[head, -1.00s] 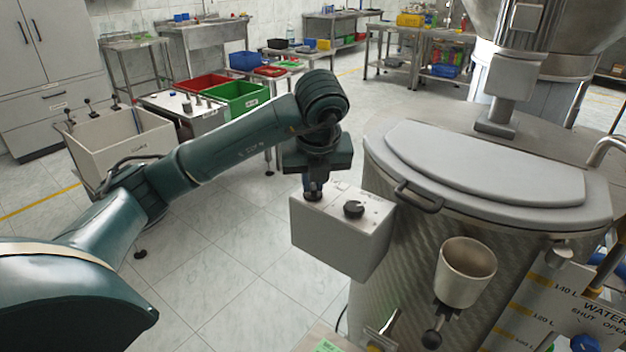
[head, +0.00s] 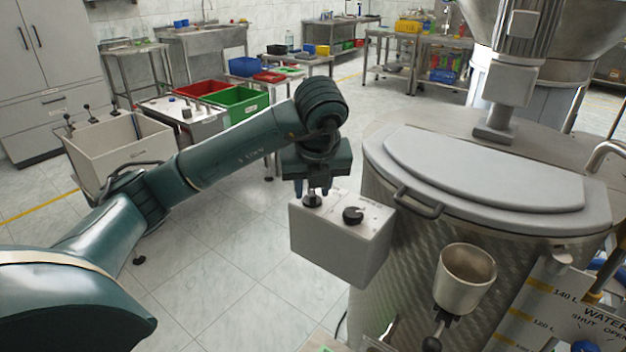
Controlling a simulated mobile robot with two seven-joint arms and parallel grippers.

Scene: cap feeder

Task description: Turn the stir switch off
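A light grey control box (head: 335,247) is mounted at the left side of the steel vessel. Its top carries two black knobs, a left one (head: 312,202) and a right one (head: 353,215). The labels are too small to read, so I cannot tell for sure which is the stir switch. My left gripper (head: 313,190) points down right above the left knob. Its fingers are spread to either side, and the knob shows below them. Whether a finger touches it is unclear. My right gripper is out of view.
The vessel's grey lid (head: 485,170) with its handle (head: 418,203) is close to the right of the box. A beige cup (head: 466,278) hangs on the vessel's front. A cream bin (head: 120,150) stands at the left. The floor left of the box is clear.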

